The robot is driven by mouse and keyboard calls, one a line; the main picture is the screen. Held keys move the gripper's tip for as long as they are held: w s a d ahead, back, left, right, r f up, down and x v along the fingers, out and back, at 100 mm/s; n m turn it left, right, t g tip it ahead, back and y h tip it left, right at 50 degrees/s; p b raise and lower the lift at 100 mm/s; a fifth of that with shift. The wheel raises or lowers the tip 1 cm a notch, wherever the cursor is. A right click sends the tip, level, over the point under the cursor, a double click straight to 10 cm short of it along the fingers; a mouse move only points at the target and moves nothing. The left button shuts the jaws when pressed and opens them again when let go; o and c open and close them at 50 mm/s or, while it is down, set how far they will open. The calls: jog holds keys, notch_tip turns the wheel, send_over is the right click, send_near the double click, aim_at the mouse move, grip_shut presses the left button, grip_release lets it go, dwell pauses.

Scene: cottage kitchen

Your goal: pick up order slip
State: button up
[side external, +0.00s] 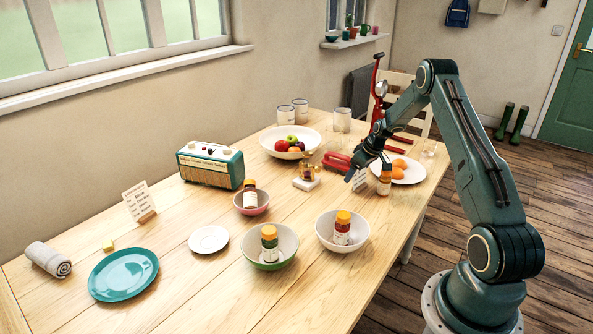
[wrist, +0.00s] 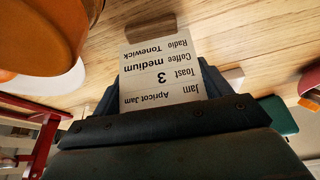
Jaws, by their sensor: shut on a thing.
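The order slip (wrist: 160,72) is a white card with printed lines: jam apricot, toast 3, coffee medium, radio Tonewick. It appears upside down in the wrist view. My gripper (wrist: 160,92) is shut on its lower part in that picture. In the side view the slip (side external: 361,182) shows small and pale just below my gripper (side external: 352,174), low over the right part of the table. Whether the slip touches the table is hard to tell. A wooden block (wrist: 150,28) shows behind the card.
An orange-lidded jar (side external: 384,183) stands close to my gripper, beside a plate of oranges (side external: 414,174). Another printed card (side external: 139,200) stands far left. The front-right tabletop (side external: 392,225) is clear.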

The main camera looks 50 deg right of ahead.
jog(key=shift+r, duration=0.2)
notch_tip(320, 180, up, 20)
jog(key=shift+f, duration=0.15)
dwell(0.5)
dwell(0.5)
